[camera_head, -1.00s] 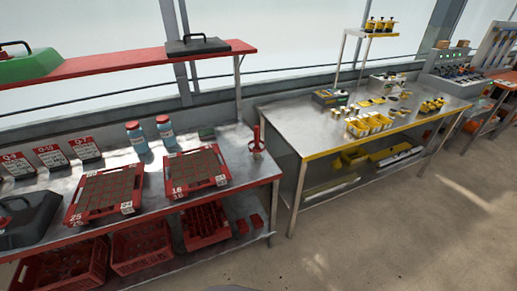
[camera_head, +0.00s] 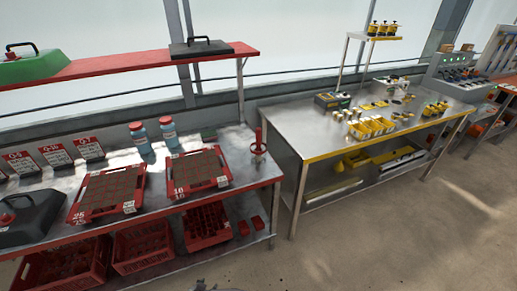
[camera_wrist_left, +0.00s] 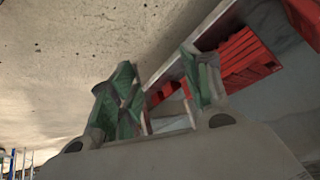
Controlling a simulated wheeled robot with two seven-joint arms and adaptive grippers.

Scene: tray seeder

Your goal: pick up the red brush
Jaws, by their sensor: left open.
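A red upright item with a thin handle (camera_head: 258,139) stands at the right end of the metal bench with the red trays. It looks like the red brush, but it is too small to be sure. My left gripper (camera_wrist_left: 163,92) shows in the left wrist view, with its green fingers apart and nothing between them. It is over the floor, with red crates beyond it, and it is away from the red item. Neither gripper shows in the head view.
Two red trays of brown cells, the left one (camera_head: 77,216) and the right one (camera_head: 176,192), lie on the bench. Blue jars (camera_head: 140,138) stand behind them. A red shelf (camera_head: 130,64) hangs above. A yellow-edged table (camera_head: 325,155) stands to the right. Open floor (camera_head: 370,240) lies in front.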

